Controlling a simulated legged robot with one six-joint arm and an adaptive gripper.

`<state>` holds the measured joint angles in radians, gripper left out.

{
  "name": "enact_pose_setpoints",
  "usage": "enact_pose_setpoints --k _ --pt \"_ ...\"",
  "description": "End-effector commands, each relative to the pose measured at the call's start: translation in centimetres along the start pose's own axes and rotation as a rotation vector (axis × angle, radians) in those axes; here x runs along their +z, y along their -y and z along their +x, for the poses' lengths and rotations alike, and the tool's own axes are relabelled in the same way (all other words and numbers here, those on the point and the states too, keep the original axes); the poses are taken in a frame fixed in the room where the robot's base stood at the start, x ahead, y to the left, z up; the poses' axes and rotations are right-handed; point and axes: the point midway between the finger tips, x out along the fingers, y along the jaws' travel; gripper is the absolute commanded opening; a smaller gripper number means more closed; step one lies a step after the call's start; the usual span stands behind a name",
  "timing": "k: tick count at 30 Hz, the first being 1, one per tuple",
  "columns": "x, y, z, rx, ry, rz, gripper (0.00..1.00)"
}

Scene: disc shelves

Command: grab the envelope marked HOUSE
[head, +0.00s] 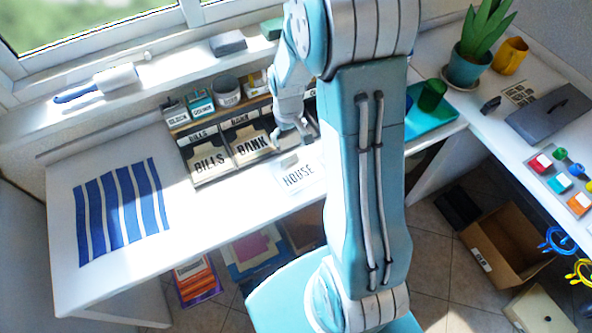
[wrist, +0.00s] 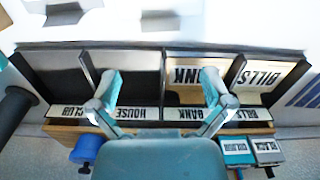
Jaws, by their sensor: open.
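The white envelope marked HOUSE (head: 298,178) lies on the white desk in front of the letter organizer in the head view. My arm covers the desk just right of it. My gripper (head: 295,135) is just behind the envelope, above the organizer's front. In the wrist view my gripper (wrist: 162,92) has its two fingers spread and nothing between them. The organizer (wrist: 140,113) shows upside down there, with labels CLUB, HOUSE, BANK and BILLS. The slot above the HOUSE label looks dark and empty. I cannot make out the HOUSE lettering of the envelope in the wrist view.
Envelopes marked BILLS (head: 209,160) and BANK (head: 251,145) stand in the organizer. A blue-striped mat (head: 122,212) lies on the left of the desk. A teal tray (head: 432,115) with cups stands right of my arm.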

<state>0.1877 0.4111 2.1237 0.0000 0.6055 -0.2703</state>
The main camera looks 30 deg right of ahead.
Motion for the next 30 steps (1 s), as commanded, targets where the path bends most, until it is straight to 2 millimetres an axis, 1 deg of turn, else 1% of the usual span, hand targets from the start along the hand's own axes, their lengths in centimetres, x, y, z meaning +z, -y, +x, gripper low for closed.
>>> enact_pose_setpoints --k 4,9,17,24,27,30 --pt "0.0 -0.1 1.5 -0.002 0.006 0.0 1.0" --pt "0.0 0.0 4.3 -0.002 0.007 -0.001 1.0" --pt "0.0 0.0 6.6 -0.001 0.004 -0.001 1.0" --pt "0.0 0.1 10.1 -0.001 0.003 -0.001 1.0" --pt "-0.1 0.1 10.8 -0.001 0.002 -0.001 1.0" --pt "-0.1 0.0 11.0 0.0 0.0 -0.001 1.0"
